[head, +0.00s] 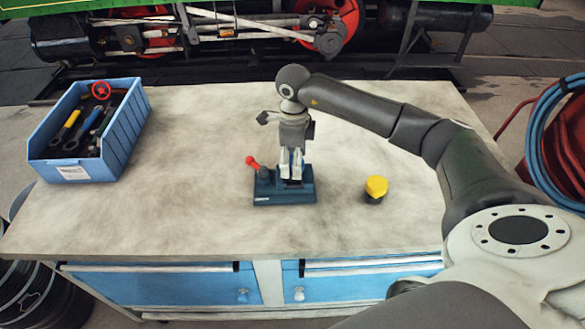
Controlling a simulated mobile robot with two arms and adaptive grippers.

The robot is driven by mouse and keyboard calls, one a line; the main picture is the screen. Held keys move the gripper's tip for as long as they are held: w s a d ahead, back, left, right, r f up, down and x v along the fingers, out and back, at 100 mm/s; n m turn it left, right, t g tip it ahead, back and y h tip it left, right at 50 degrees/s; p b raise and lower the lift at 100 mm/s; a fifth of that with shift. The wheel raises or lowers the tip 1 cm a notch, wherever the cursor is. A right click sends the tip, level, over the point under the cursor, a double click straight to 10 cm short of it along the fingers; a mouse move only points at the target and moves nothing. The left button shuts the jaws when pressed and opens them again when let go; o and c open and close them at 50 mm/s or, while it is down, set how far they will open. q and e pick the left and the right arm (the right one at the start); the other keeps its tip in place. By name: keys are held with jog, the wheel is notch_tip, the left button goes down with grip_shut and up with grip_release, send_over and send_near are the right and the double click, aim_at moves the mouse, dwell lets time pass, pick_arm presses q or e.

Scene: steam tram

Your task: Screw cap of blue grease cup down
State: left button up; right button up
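My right arm reaches in from the right, and my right gripper (291,168) points straight down over a dark blue block (284,195) on the worktop. Its light fingers are close together at the top of the block. A red-knobbed lever (254,163) sticks up at the block's left side. No blue grease cup or cap can be made out; the gripper hides the middle of the block. I cannot tell whether the fingers are shut on anything. A small yellow-topped dark cup (376,188) stands apart, right of the block. My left gripper is not in view.
A blue bin (122,140) with tools and a red handwheel stands at the back left of the worktop (190,205). The front and left middle of the worktop are clear. Blue and red hoses (545,130) hang at the right. Tram running gear lies behind.

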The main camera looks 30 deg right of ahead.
dwell(0.6)
jog(key=c, duration=0.9)
jog(key=o, duration=1.1)
jog(key=shift+o, duration=1)
